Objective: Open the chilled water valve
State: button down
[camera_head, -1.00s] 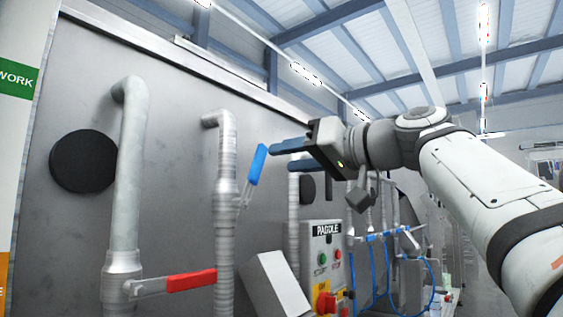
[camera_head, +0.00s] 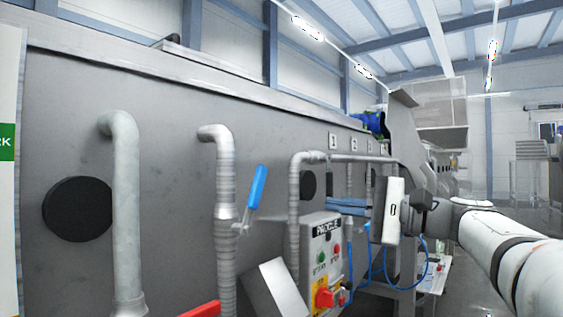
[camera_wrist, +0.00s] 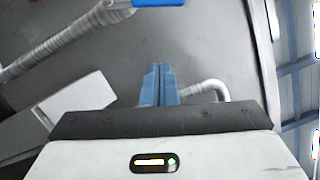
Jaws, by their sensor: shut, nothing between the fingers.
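The blue valve handle (camera_head: 257,187) stands steeply on its valve on the second vertical pipe (camera_head: 225,170), its top leaning right. Its end also shows at the top edge of the wrist view (camera_wrist: 158,2). My gripper (camera_head: 332,205) is to the right of the handle, apart from it, with its blue fingers pointing left. In the wrist view the fingers (camera_wrist: 158,70) are shut together with nothing between them. A red valve handle (camera_head: 201,311) shows partly at the bottom edge, below and left of the blue one. I see no label naming either valve.
A grey control box (camera_head: 321,262) with buttons and a red rotary switch stands right of the pipes. A slanted grey box (camera_head: 277,287) is beside it. A round black disc (camera_head: 77,207) is on the metal wall. More pipework runs behind my gripper.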

aim_at(254, 199)
jog(key=a+r+p, duration=0.2)
jog(key=a+p, duration=0.2)
jog(key=a, duration=0.7)
jog(key=shift+w+r+m, duration=0.15)
jog(key=shift+w+m, duration=0.1)
jog(key=shift+m, duration=0.05)
jog(key=shift+s, duration=0.1)
